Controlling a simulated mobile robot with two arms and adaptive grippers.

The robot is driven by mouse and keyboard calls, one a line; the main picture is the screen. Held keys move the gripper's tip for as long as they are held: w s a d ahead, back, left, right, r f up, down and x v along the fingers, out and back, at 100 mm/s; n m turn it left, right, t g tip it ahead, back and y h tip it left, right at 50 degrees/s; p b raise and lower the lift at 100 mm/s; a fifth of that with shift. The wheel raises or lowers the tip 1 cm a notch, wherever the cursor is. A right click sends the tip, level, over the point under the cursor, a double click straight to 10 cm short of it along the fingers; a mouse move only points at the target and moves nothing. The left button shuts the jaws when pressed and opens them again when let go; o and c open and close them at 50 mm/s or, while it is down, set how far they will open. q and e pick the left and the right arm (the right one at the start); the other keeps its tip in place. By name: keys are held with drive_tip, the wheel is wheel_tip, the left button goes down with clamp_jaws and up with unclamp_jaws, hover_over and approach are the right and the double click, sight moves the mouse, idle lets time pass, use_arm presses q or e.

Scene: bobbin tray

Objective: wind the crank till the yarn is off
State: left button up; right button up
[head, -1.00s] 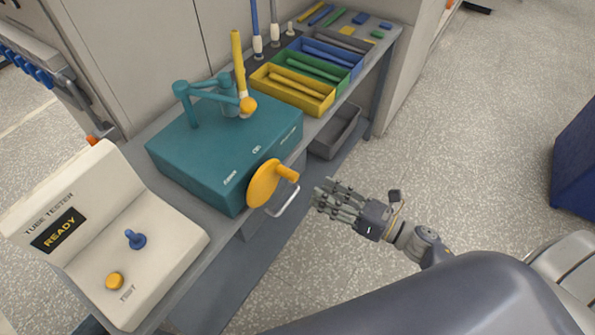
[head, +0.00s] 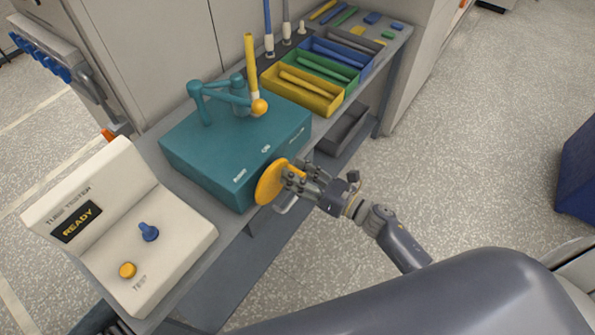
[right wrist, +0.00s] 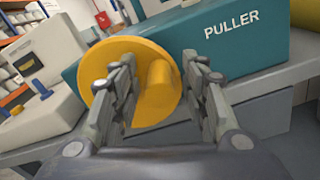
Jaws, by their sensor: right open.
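The crank is a yellow disc (head: 270,182) with a yellow knob, on the front of the teal puller box (head: 215,155). In the right wrist view the crank knob (right wrist: 158,90) sticks out between my fingers. My right gripper (head: 298,176) is open, with its fingers on both sides of the knob; I cannot tell whether they touch it. A yellow tube (head: 251,65) stands on top of the box, with an orange ball (head: 259,107) at its base beside a teal jointed arm (head: 222,93). I cannot make out any yarn. My left gripper is not in view.
Yellow (head: 302,91), green and blue trays with tubes sit behind the box. A grey bin (head: 343,130) is on the lower shelf.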

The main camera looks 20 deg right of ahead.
clamp_jaws()
drive_tip(key=shift+f, duration=0.15)
